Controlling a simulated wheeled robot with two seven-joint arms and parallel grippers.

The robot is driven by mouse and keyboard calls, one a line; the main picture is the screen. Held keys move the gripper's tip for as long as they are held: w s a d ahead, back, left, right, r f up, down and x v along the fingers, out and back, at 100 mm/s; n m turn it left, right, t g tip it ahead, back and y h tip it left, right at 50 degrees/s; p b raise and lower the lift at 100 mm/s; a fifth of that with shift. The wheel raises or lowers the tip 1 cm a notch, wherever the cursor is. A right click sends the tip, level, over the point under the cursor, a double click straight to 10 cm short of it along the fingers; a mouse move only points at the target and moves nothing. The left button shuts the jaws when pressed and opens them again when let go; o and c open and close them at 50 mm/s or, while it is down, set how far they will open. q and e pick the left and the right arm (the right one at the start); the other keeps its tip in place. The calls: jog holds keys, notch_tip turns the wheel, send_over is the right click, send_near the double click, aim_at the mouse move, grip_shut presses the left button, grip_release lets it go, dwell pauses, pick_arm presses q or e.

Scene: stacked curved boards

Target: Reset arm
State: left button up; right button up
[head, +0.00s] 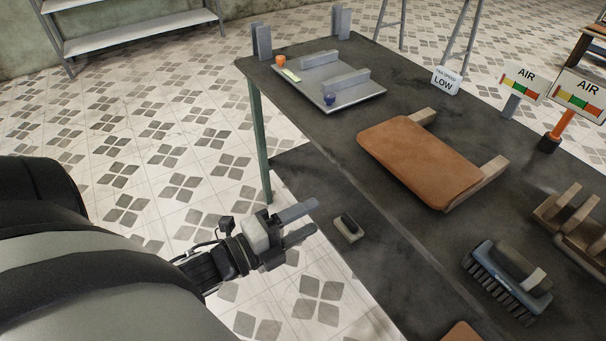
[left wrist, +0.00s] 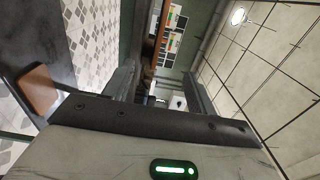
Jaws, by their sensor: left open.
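My left gripper (head: 300,222) is in the lower middle of the head view, off the left edge of the dark table. Its two fingers are apart with nothing between them, and it also shows in the left wrist view (left wrist: 160,85). A brown curved board (head: 418,160) lies across two wooden supports on the dark table (head: 310,170). Part of another brown board (head: 462,333) shows at the bottom edge of the head view. A brown piece (left wrist: 38,90) shows at the left of the left wrist view. My right gripper is not in view.
A grey tray (head: 362,94) with upright plates stands at the table's far end. Tiled floor (head: 150,130) is clear at left.

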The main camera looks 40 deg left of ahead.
pick_arm(q)
jog(key=s+d+f+n+g+y, duration=0.3)
jog(key=d+f+n+g, duration=0.3)
jog(key=n, duration=1.3)
jog(key=d+f, duration=0.3)
jog(key=f, duration=0.1)
jog(key=shift+s+n, duration=0.3)
jog(key=shift+s, duration=0.1)
